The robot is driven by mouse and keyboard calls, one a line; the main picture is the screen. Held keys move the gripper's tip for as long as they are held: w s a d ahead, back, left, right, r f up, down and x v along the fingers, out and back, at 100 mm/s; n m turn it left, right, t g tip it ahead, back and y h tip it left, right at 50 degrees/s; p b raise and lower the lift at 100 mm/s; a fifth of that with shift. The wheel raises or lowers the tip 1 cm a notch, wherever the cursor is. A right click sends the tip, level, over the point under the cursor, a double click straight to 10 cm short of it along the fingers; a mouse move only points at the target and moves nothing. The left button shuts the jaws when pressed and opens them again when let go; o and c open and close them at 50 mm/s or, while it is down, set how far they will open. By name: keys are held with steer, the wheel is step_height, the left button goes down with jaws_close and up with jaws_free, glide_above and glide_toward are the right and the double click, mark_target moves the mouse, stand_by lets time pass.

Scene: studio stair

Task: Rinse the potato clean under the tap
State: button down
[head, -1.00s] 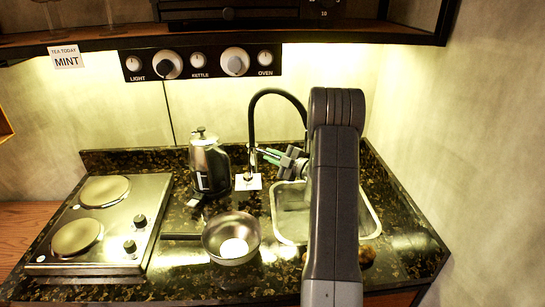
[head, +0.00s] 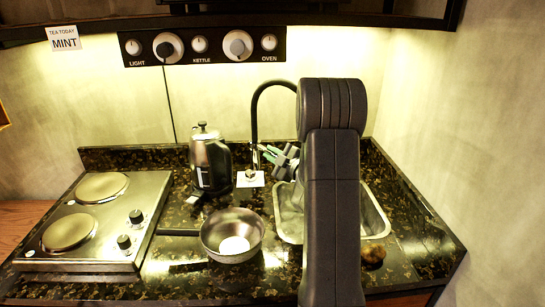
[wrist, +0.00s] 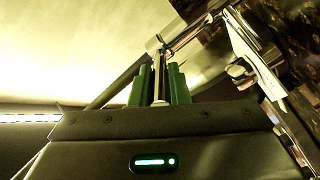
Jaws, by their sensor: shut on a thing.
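The potato (head: 373,252) is a small brown lump on the counter at the front right of the sink, beside my arm. The black gooseneck tap (head: 255,112) rises behind the sink (head: 374,212). My gripper (head: 266,152), with green fingers, is at the tap's body. In the wrist view the green fingers (wrist: 160,85) are shut on a thin metal bar, which looks like the tap lever (wrist: 159,70). My arm hides part of the sink and the tap's spout end. I cannot see whether water runs.
A steel kettle (head: 207,160) stands left of the tap, near a white card (head: 250,180). A pan (head: 232,222) sits on the counter left of the sink. A two-plate hob (head: 100,222) is at the left. A dark shelf (head: 350,16) hangs above.

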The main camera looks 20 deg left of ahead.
steer(key=c, duration=1.4)
jaws_free()
steer(key=b+v, duration=0.3)
steer(key=v, duration=1)
steer(key=shift+s+d, duration=0.15)
steer(key=shift+d, duration=0.2)
steer(key=shift+a, duration=0.1)
steer(key=p+x, duration=0.3)
steer(key=x, duration=1)
steer(key=shift+w+a, duration=0.25)
steer(key=shift+a, duration=0.05)
steer(key=shift+s+d+f, duration=0.1)
